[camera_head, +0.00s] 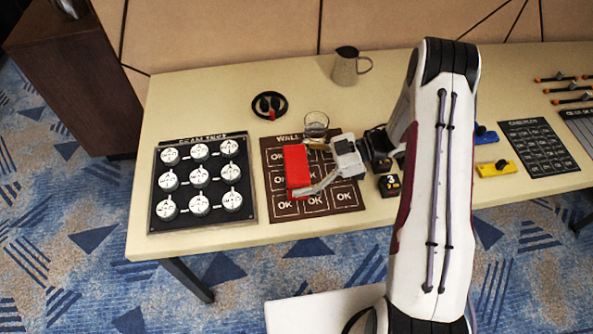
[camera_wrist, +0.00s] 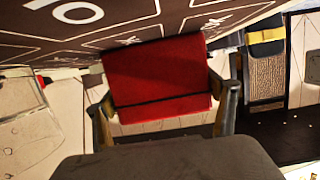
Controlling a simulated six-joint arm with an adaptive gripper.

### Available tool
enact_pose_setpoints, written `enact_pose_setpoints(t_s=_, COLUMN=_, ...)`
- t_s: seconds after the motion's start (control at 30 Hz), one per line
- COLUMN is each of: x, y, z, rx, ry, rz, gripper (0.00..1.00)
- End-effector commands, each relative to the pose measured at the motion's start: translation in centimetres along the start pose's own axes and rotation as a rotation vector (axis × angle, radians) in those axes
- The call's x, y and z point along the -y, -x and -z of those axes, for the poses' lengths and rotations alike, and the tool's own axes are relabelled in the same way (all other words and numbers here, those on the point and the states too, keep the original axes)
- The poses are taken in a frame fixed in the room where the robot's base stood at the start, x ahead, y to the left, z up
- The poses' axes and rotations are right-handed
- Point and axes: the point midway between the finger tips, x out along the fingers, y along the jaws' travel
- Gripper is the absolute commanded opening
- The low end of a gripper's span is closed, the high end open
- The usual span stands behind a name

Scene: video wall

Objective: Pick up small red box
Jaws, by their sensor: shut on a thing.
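The small red box (camera_head: 297,166) is above the brown "WALL" board (camera_head: 319,208) in the head view. My gripper (camera_head: 314,168) comes from the right, its two fingers on the far and near sides of the box. In the wrist view the red box (camera_wrist: 160,80) fills the middle, with a dark line across it. My gripper (camera_wrist: 166,110) has one finger at each side of it, shut on it. The board shows behind the box at the top of the wrist view. I cannot tell whether the box touches the board.
A glass (camera_head: 316,122) stands close behind the gripper. A metal pitcher (camera_head: 348,68) and a black round dish (camera_head: 269,106) stand farther back. A dark board with several white knobs (camera_head: 246,203) lies at left. Yellow (camera_head: 496,168) and blue (camera_head: 485,134) blocks lie right of my arm.

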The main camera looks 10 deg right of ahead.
Motion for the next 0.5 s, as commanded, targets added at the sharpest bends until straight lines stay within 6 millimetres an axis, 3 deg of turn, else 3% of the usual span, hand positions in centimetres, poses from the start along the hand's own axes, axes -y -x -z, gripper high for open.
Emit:
enact_pose_setpoints(t_s=0.27, x=0.0, y=0.1, z=0.4, rx=0.000, ry=0.001, rz=0.000, gripper=0.52)
enact_pose_setpoints(t_s=0.5, x=-0.1, y=0.6, z=1.9, rx=0.000, ry=0.001, rz=-0.001, gripper=0.52)
